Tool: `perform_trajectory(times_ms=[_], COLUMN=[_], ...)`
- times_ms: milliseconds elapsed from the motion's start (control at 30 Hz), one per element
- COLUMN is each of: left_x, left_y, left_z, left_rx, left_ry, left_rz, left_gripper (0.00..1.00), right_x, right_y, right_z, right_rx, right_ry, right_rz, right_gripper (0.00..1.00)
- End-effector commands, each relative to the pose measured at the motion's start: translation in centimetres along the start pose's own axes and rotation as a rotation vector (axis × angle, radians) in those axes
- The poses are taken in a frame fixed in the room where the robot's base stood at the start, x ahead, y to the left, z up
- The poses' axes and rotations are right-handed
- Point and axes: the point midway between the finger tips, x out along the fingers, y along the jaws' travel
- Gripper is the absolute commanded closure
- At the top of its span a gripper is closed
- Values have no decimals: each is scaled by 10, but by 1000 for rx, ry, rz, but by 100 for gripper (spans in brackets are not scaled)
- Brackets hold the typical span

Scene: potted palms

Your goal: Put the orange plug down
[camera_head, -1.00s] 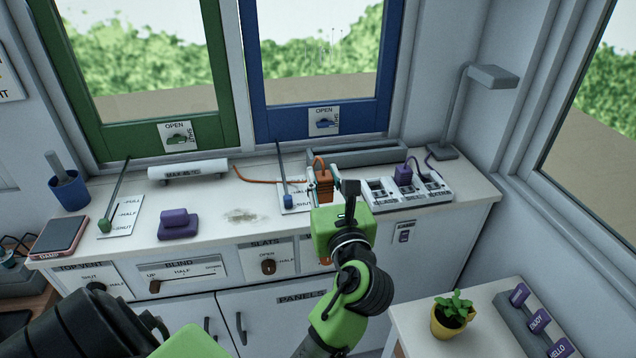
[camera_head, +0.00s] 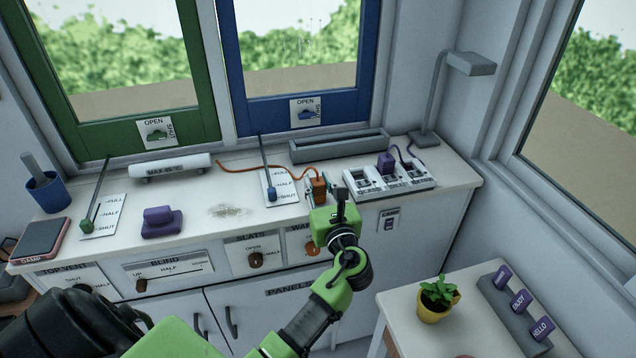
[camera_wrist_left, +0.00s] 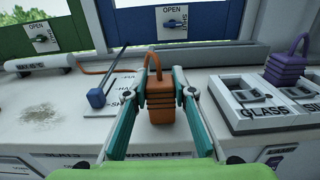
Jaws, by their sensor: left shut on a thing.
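The orange plug (camera_head: 319,190) is upright between the fingers of my left gripper (camera_head: 318,184), which is shut on it. Its orange cord loops from its top and runs left across the white counter (camera_head: 232,190). In the left wrist view the plug (camera_wrist_left: 160,103) sits between the two teal-and-grey fingers (camera_wrist_left: 159,88), near the counter's front edge. I cannot tell whether its underside touches the counter. My right gripper is not in view.
The socket strip (camera_head: 390,178), with a purple plug (camera_head: 386,160) in it, is right of the orange plug. A slider panel with a blue knob (camera_head: 272,194) is close on its left. A grey trough (camera_head: 340,146) lies behind. Stained counter lies clear further left.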

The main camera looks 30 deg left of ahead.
Motion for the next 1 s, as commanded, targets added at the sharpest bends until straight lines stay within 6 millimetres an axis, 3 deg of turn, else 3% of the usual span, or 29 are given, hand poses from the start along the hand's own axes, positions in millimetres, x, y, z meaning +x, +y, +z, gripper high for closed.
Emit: perform_trajectory(times_ms=[267, 300, 333, 767, 1000], left_x=[0, 0, 0, -2, -45], left_y=[0, 0, 0, 0, 0], left_z=[-3, -3, -3, 0, -3], left_rx=[1, 0, 0, -1, -2], left_ry=[0, 0, 0, 2, 4], left_rz=[0, 0, 0, 0, -2], left_gripper=[97, 68, 61, 59, 59], right_x=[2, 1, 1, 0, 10], right_y=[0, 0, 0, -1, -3], right_z=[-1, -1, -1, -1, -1], right_rx=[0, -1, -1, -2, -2], right_ry=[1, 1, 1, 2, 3], right_rz=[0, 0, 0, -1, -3], right_gripper=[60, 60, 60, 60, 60])
